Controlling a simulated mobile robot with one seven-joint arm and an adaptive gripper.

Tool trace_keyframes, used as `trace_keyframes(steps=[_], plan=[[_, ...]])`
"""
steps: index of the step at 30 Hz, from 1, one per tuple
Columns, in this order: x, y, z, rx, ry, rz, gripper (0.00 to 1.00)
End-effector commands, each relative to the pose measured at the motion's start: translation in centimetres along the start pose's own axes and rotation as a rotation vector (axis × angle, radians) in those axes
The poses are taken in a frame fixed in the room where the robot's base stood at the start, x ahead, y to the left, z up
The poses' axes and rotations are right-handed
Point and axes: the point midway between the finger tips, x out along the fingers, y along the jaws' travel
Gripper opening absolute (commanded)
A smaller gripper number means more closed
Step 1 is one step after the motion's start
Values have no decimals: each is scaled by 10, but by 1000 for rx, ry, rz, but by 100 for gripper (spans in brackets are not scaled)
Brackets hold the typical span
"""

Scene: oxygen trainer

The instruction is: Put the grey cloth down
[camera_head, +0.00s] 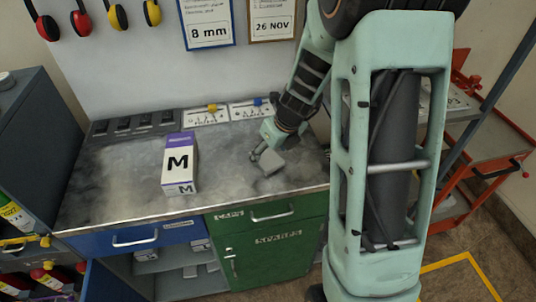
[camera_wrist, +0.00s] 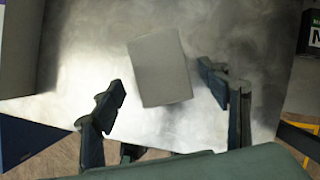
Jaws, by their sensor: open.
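The grey cloth (camera_head: 271,162) looks like a small flat grey piece on the metal bench top (camera_head: 115,185), right of the middle. In the wrist view the cloth (camera_wrist: 160,67) is a pale grey rectangle, slightly turned, lying in front of and between my fingertips. My gripper (camera_head: 259,153) is low over the bench at the cloth. In the wrist view my gripper (camera_wrist: 162,82) has its fingers spread wide, with visible gaps between them and the cloth's sides. The cloth appears to lie on the bench; any small gap beneath it cannot be told.
A white and purple box marked M (camera_head: 180,165) stands on the bench left of the cloth. Labelled panels (camera_head: 206,116) line the back edge. A green drawer (camera_head: 270,212) is below the front edge. A red trolley (camera_head: 490,178) stands at right. The bench's left part is clear.

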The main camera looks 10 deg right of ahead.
Motion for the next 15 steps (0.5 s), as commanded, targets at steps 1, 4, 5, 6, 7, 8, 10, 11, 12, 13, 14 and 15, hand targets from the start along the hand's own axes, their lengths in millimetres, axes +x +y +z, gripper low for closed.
trace_keyframes(steps=[1, 4, 5, 6, 7, 8, 10, 11, 12, 13, 14, 15], plan=[[-14, 0, 3, -3, -4, -3, 69], [-36, 0, 3, -3, -5, -3, 69], [-42, 0, 3, -3, -4, -2, 69], [-50, 0, 2, -4, -4, -2, 69], [-56, 0, 2, -3, -4, -2, 69], [-61, 0, 3, -3, -4, -2, 69], [-72, 0, 2, -3, -3, -1, 69], [-76, 0, 2, -3, -4, -1, 69], [-81, 0, 2, -3, -3, -2, 69], [-84, 0, 2, -2, -3, -1, 69], [-86, 0, 2, -2, -2, -1, 69], [-89, 0, 1, -1, -2, -1, 69]])
